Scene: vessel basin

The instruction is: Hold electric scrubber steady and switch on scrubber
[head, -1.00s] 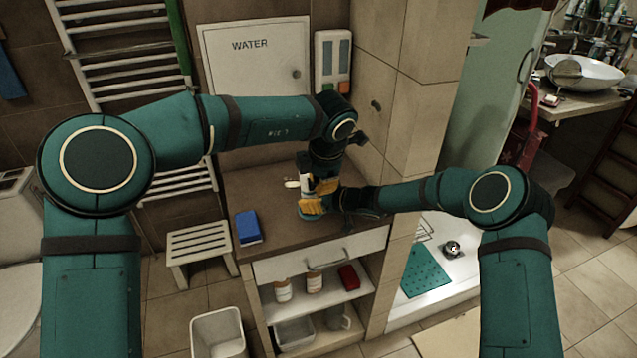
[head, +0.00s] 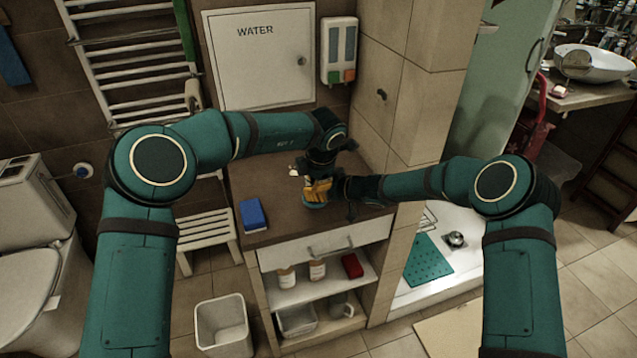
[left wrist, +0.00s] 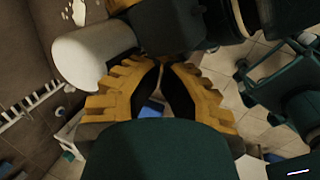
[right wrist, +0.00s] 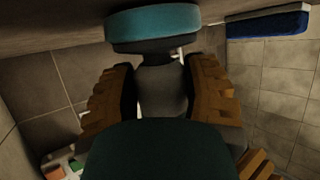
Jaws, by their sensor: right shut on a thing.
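The electric scrubber is held above the brown counter. Its round teal head (right wrist: 152,28) and grey neck (right wrist: 162,88) show in the right wrist view. My right gripper (right wrist: 163,75) is shut around the neck, one finger on each side. In the left wrist view a white rounded part (left wrist: 92,57), apparently the scrubber's handle, lies beside my left gripper (left wrist: 163,65). The left fingertips come together with nothing seen between them. In the head view both grippers crowd together at the scrubber (head: 314,206). The switch cannot be made out, nor whether a left finger touches the scrubber.
A blue sponge (head: 252,214) lies on the counter (head: 275,232) to the left. Bottles (head: 317,269) and a red block (head: 352,266) stand on the shelf below. A tiled pillar (head: 400,120) rises close on the right. A white stool (head: 207,232) stands left.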

